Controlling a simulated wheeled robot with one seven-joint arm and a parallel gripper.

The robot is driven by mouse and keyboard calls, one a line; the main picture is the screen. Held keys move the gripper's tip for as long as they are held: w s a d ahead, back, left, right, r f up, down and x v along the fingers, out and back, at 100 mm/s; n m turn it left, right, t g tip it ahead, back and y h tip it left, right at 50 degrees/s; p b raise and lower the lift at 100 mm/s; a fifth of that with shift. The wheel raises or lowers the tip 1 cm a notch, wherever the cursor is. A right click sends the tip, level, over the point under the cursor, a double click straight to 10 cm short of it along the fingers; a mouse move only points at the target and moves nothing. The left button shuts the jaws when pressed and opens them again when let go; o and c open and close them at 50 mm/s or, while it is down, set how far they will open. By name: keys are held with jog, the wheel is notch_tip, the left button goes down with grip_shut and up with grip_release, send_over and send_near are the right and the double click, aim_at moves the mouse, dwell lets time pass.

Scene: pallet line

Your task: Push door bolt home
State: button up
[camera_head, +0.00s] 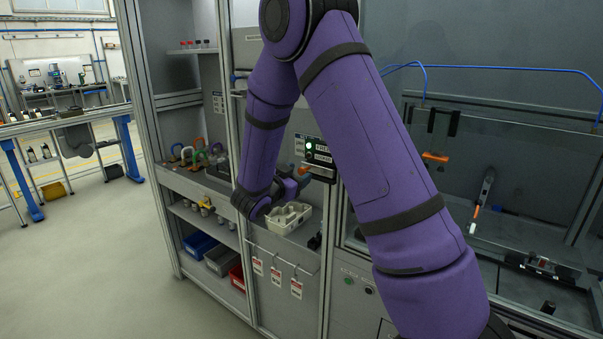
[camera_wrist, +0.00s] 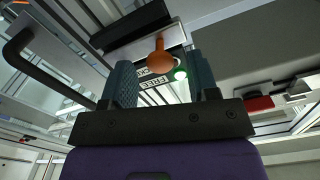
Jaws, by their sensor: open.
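An orange knob (camera_wrist: 160,60), which looks like the bolt's handle, shows in the wrist view against a pale plate. Behind it are a lit green lamp (camera_wrist: 181,75) and a label reading FREE. My gripper (camera_wrist: 161,70) is open, its two blue-grey fingers on either side of the knob in the picture. I cannot tell whether either finger touches it. In the head view my gripper (camera_head: 297,183) is just below a small black panel (camera_head: 319,153) with the green lamp lit. The bolt itself is mostly hidden there by my arm.
A pale tray (camera_head: 287,218) sits on the ledge below my gripper, with tags hanging under it. Coloured padlocks (camera_head: 190,153) stand on the shelf at left. A dark bar handle (camera_wrist: 40,62) shows at left in the wrist view. A glazed cell is at right.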

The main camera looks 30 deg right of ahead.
aim_at(322, 172)
jog(key=shift+x, duration=1.15)
grip_shut()
jog(key=shift+s+d, duration=0.25)
jog(key=shift+s, duration=0.45)
jog(key=shift+s+d, duration=0.25)
jog(key=shift+s, duration=0.4)
jog(key=shift+s+d, duration=0.25)
jog(key=shift+s, duration=0.45)
jog(key=shift+f, duration=0.1)
grip_release()
jog(key=shift+s, duration=0.15)
